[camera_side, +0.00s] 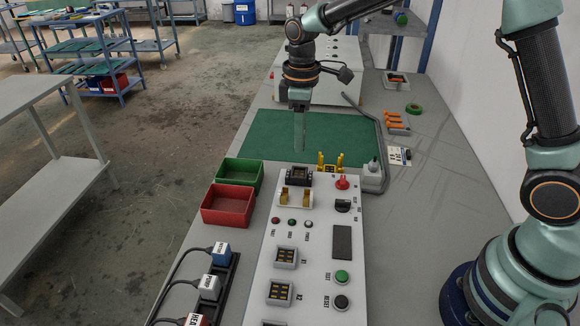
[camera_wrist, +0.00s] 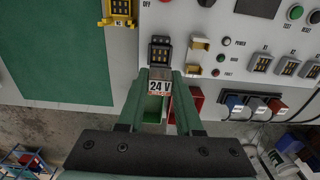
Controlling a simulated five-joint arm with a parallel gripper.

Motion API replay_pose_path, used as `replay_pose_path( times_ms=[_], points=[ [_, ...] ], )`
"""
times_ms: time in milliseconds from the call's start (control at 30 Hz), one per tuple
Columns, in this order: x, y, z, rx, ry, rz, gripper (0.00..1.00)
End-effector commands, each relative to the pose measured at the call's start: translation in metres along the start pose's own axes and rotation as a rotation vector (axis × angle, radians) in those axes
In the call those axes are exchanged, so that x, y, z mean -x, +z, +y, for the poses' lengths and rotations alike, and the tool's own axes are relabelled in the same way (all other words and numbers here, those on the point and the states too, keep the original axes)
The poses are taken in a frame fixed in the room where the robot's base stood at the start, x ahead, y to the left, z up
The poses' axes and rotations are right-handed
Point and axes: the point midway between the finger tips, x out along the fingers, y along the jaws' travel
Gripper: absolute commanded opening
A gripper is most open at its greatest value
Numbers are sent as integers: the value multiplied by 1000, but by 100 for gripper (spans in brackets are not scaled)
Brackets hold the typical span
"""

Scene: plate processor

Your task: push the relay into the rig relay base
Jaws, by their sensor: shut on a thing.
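The relay (camera_wrist: 159,88), a small block with a white "24 V" label, is held between the two fingertips of my gripper (camera_wrist: 161,80). My gripper is shut on it. In the side view, my gripper (camera_side: 299,148) points down over the near part of the green mat; the relay cannot be made out there. A dark slotted base (camera_side: 299,176), which looks like the relay base, sits at the far end of the white panel. In the wrist view, this base (camera_wrist: 160,50) lies just beyond the relay; whether they touch cannot be told. A yellow clip-sided base (camera_side: 330,163) stands beside it.
Brass clips (camera_side: 295,198) and a red knob (camera_side: 342,183) are close to the dark base on the panel. Green (camera_side: 240,173) and red (camera_side: 228,205) bins stand left. A grey device (camera_side: 372,178) stands right. The green mat (camera_side: 350,130) is mostly clear.

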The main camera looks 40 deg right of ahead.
Motion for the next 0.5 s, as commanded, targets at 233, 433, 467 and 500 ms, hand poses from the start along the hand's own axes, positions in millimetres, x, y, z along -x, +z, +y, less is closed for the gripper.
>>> replay_pose_path(
  times_ms=[233,433,467,500],
  points=[
    [-23,0,0,0,-1,-2,0],
    [-39,0,0,0,-1,-1,0],
    [-40,0,0,0,0,-1,0],
    [-42,0,0,0,0,-1,0]
  ],
)
